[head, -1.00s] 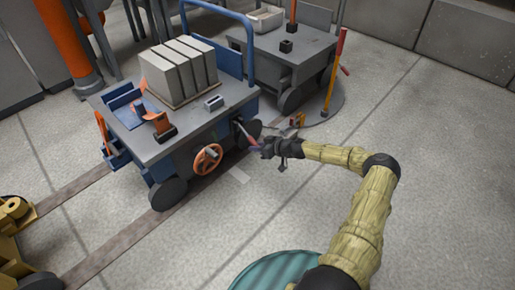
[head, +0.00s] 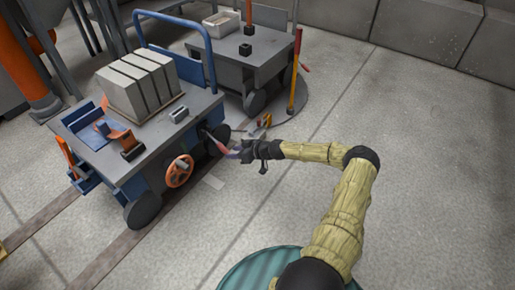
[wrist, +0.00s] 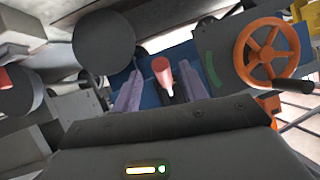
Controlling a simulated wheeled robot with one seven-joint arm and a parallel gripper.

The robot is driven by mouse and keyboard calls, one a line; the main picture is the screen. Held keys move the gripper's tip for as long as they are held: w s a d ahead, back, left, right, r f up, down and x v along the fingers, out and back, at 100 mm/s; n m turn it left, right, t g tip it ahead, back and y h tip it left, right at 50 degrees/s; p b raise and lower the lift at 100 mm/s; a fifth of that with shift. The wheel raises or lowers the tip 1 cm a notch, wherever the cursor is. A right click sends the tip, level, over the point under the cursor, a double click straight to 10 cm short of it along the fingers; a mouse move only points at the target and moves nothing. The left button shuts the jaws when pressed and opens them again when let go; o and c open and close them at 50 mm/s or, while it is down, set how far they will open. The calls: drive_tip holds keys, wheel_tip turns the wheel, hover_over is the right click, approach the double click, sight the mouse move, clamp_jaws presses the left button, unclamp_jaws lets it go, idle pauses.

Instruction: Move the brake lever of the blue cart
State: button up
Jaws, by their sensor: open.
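The blue cart (head: 150,135) stands on the rails at the left in the head view, with a grey deck. Its brake lever (wrist: 163,70), with a red grip, shows in the wrist view between the two fingers of my gripper, pointing toward the camera. My gripper (wrist: 163,92) is open, with one purple-grey finger on each side of the lever. I cannot tell whether either finger touches it. In the head view my gripper (head: 230,153) is at the cart's near side, right of the orange handwheel (head: 179,170); the lever there is small and partly hidden.
The handwheel and a green arc mark (wrist: 212,68) are right of the lever in the wrist view. Grey blocks (head: 140,85) sit on the cart. A grey cart (head: 250,60) and a yellow post with a red top (head: 295,70) stand behind. The floor at right is clear.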

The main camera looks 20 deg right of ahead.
drive_tip(key=p+v, duration=0.5)
drive_tip(key=v, duration=0.8)
drive_tip(key=shift+d, duration=0.2)
drive_tip(key=shift+s, duration=0.1)
drive_tip(key=s+a+r+n+g+h+p, duration=0.1)
drive_tip(key=s+a+r+g+p, duration=0.25)
drive_tip(key=a+r, duration=0.2)
drive_tip(key=s+a+r+g+h+p, duration=0.1)
drive_tip(key=s+a+r+g+p, duration=0.1)
drive_tip(key=s+a+r+g, duration=0.3)
drive_tip(key=s+a+r+m+t+h+p, duration=0.1)
drive_tip(key=s+a+r+m+h+p, duration=0.3)
drive_tip(key=r, duration=0.6)
drive_tip(key=s+r+m+p, duration=0.1)
drive_tip(key=s+r+p, duration=0.1)
drive_tip(key=s+r, duration=0.6)
drive_tip(key=s+a+r+m+t+h+p, duration=0.1)
drive_tip(key=s+a+r+m+h+p, duration=0.15)
drive_tip(key=r, duration=0.85)
drive_tip(key=w+p+v, duration=0.3)
drive_tip(key=p+v, duration=0.9)
drive_tip(key=w+r+p+v, duration=0.1)
drive_tip(key=w+p+v, duration=0.1)
drive_tip(key=p+v, duration=1)
drive_tip(key=w+d+r+p+v, duration=0.1)
drive_tip(key=w+p+v, duration=0.2)
drive_tip(key=p+v, duration=0.9)
drive_tip(key=shift+d+r+p, duration=0.35)
drive_tip(key=shift+d+p, duration=0.05)
drive_tip(key=shift+p, duration=0.45)
